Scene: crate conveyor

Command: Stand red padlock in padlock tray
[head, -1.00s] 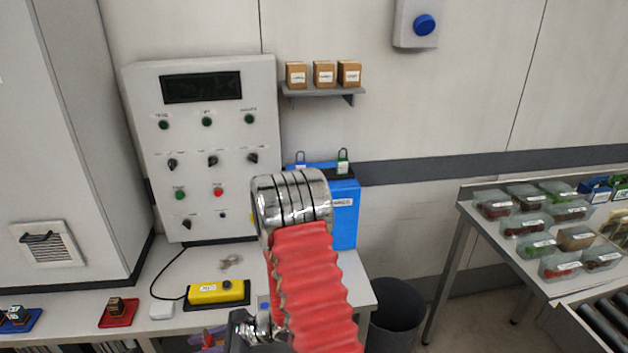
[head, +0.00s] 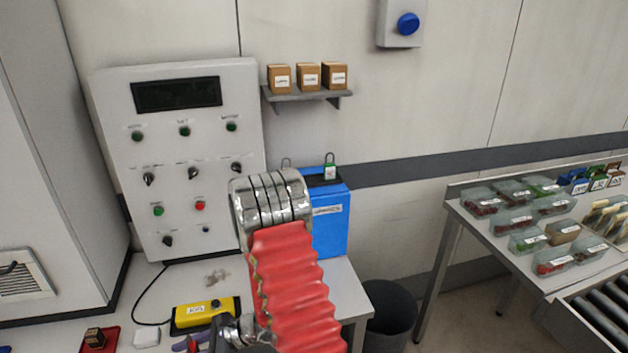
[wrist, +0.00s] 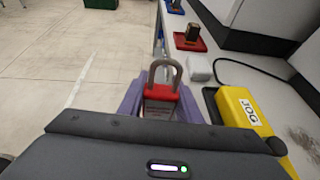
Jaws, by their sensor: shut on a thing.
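In the wrist view the red padlock (wrist: 161,92), with a grey shackle on top and a pale label, is upright between the purple fingers of my gripper (wrist: 158,108). The fingers are shut on it. In the head view my gripper (head: 200,341) is low, near the bench's front edge; the red padlock cannot be made out there. The dark padlock tray (head: 318,181) sits on top of a blue box (head: 331,225) at the back of the bench.
A yellow jog box (head: 203,313) with a cable lies on the bench before the control panel (head: 180,110). A shelf (head: 305,95) with small boxes hangs above the tray. A bin (head: 390,310) stands right of the bench. My arm partly covers the blue box.

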